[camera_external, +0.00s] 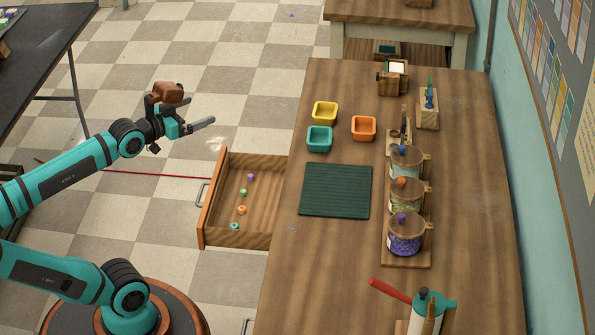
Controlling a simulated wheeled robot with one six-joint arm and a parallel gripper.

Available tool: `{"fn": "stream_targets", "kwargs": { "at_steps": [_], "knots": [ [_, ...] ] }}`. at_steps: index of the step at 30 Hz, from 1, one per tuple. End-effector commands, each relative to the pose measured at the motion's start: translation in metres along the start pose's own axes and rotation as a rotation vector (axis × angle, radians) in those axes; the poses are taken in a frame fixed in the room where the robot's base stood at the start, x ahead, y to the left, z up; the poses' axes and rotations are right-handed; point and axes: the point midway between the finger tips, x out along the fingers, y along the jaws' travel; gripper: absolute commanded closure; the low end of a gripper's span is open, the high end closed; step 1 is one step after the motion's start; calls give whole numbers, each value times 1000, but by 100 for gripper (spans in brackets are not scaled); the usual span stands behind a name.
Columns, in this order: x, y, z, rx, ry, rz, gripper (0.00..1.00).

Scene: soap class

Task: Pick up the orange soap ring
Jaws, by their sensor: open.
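The small orange soap ring (241,210) lies on the floor of an open wooden drawer (267,205), near its front end at the left. A green ring (243,192) and a purple ring (250,177) lie farther back in the picture, and a teal ring (234,226) lies just nearer the camera. My gripper (203,114) is open, with nothing seen between its fingers. It is in the air, up and left of the drawer in the picture, apart from the rings.
The drawer's walls surround the rings, and its handle (201,195) sticks out left. The wooden table (333,265) carries yellow (324,112), teal (319,138) and orange (363,128) trays, a dark green mat (336,190) and lidded jars (405,234). The floor left of the drawer is mostly clear.

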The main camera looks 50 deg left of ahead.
Motion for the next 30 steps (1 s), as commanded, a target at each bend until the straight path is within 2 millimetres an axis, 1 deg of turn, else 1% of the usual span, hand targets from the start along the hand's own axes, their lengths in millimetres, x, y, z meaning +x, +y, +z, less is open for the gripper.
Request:
{"fn": "stream_targets", "kwargs": {
  "at_steps": [9, 10, 14, 15, 17, 18, 26, 28, 30],
  "knots": [
    [0, 0, 0, -1, 1, 0, 0],
    [0, 0, 0, -1, 0, 0, 2],
    [0, 0, 0, -1, 0, 0, 28],
    [0, 0, 0, 0, 0, 0, 35],
    [0, 0, 0, 0, 0, 0, 47],
    [0, 0, 0, 0, 0, 0, 51],
    [1, 0, 1, -1, -4, 0, 51],
    [5, 0, 4, -5, -22, 0, 51],
    [14, 0, 10, -15, -64, -1, 51]
  ]
}}
